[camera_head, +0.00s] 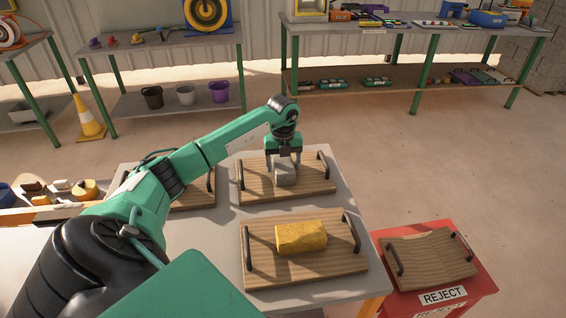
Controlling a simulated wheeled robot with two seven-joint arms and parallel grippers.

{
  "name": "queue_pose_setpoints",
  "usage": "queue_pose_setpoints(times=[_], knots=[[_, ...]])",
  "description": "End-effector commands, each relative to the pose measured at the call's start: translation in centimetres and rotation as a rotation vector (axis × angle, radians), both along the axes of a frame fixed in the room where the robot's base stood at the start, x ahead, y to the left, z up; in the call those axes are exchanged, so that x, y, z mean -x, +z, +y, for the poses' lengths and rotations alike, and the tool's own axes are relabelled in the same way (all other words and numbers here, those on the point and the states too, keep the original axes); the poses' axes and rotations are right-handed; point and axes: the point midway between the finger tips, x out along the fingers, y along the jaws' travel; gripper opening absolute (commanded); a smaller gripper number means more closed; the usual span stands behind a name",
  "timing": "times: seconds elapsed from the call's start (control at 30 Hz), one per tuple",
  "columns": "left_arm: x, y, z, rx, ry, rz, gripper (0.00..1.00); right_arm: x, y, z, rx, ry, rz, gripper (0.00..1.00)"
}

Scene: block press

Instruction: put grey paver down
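The grey paver (285,175) is a small grey block at the wooden tray with dark handles (318,184) at the back right of the grey table. My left gripper (284,169) points down over this tray with its fingers on either side of the paver, and it appears shut on it. Whether the paver's underside rests on the tray or is slightly above it is hard to tell. My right gripper is not in view.
A yellow block (301,238) lies on the front wooden tray (342,262). Another tray (196,194) is partly behind my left arm. A red stand marked REJECT (484,284) holds an empty wooden tray (432,259) at right. Shelved benches and an orange cone (88,120) stand farther back.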

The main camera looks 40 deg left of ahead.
Motion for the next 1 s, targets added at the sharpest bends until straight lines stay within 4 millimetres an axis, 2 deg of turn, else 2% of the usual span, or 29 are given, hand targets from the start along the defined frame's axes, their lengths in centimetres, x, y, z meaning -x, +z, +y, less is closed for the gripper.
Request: queue_pose_setpoints(times=[0.27,0.43,0.57,0.8,1.0], knots=[[0.0,0.1,0.0,0.000,0.000,0.000,0.76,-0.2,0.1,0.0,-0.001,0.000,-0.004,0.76],[-0.1,1.2,0.1,0.000,0.000,-0.003,0.76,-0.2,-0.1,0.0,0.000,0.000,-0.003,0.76],[-0.1,3.6,0.0,-0.001,-0.001,-0.005,0.76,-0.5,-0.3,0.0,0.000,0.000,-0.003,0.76],[-0.1,8.8,0.0,-0.001,0.000,-0.003,0.76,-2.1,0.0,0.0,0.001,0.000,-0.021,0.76],[-0.1,11.4,0.0,-0.001,0.001,-0.002,0.76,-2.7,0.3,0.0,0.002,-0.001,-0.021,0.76]])
